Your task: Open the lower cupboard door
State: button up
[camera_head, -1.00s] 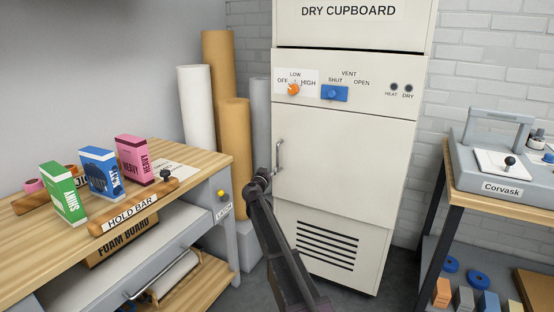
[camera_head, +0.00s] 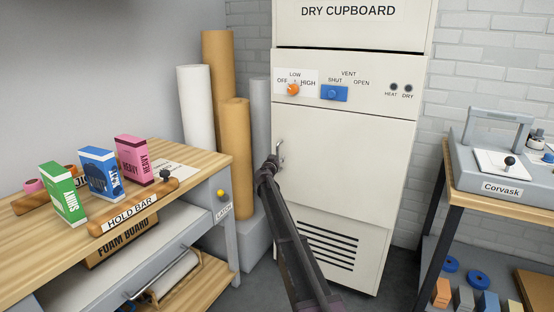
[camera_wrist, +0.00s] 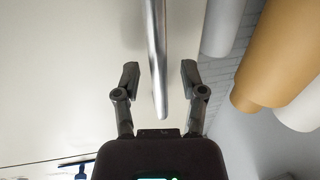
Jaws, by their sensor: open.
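The lower cupboard door (camera_head: 345,165) is a cream panel under the control strip of the dry cupboard, and it looks shut. Its upright metal handle (camera_head: 281,152) is near the door's left edge. My gripper (camera_head: 271,163) is at the handle in the head view, covering its lower part. In the wrist view, my gripper (camera_wrist: 159,78) is open, with the handle bar (camera_wrist: 157,50) running between the two fingers. There is a gap on each side of the bar.
Left of the cupboard stand upright rolls (camera_head: 236,155) and a wooden workbench (camera_head: 215,160) with boxes. At right is a bench (camera_head: 449,178) with a grey machine (camera_head: 480,140). The floor (camera_head: 385,275) right of the cupboard shows bare.

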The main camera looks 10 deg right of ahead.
jog(key=shift+w+d, duration=0.1)
jog(key=shift+w, duration=0.1)
grip_shut()
dwell(0.3)
